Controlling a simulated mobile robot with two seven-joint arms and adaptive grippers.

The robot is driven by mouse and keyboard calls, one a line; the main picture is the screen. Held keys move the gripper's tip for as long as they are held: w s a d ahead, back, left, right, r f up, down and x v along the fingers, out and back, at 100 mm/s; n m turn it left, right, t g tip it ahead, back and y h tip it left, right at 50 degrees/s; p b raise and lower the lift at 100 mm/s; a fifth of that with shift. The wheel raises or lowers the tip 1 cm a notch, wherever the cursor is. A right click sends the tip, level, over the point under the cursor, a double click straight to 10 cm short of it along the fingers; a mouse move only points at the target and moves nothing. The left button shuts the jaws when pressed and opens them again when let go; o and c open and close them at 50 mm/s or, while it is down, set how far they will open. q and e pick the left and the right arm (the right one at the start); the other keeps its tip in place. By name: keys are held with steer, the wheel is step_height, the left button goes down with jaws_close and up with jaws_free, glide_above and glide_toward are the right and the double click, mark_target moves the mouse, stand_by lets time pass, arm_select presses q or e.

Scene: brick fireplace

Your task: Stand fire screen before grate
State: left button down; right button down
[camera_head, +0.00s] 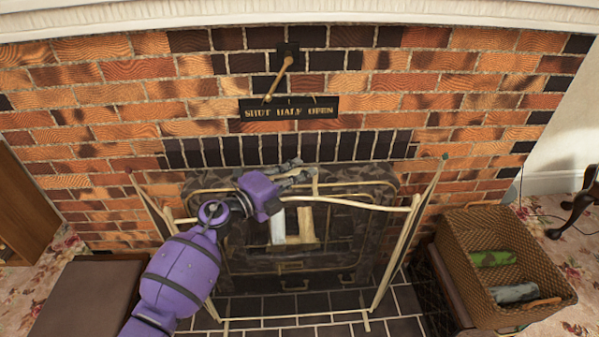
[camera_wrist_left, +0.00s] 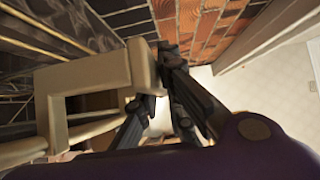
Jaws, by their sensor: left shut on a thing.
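The fire screen (camera_head: 370,207) has a pale cream-gold frame, a see-through dark mesh and side panels angled outward. It appears upright on the dark tiled hearth (camera_head: 310,303), in front of the fireplace opening. The grate behind it is dark and partly hidden by mesh; pale logs (camera_head: 278,226) show through. My left gripper (camera_head: 300,172) is at the screen's top middle, shut on its handle. In the left wrist view, the squared cream handle (camera_wrist_left: 95,75) sits at my left gripper's fingers (camera_wrist_left: 155,85). My right gripper is in neither view.
A wicker basket (camera_head: 545,259) with green and grey items stands at the right. A brown padded box (camera_head: 85,295) is at the left. Above the opening are a brass lever (camera_head: 278,78) and a sign (camera_head: 289,108) on the brick wall.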

arm_select(q)
steer(key=shift+w+r, duration=0.1)
steer(key=shift+r, duration=0.3)
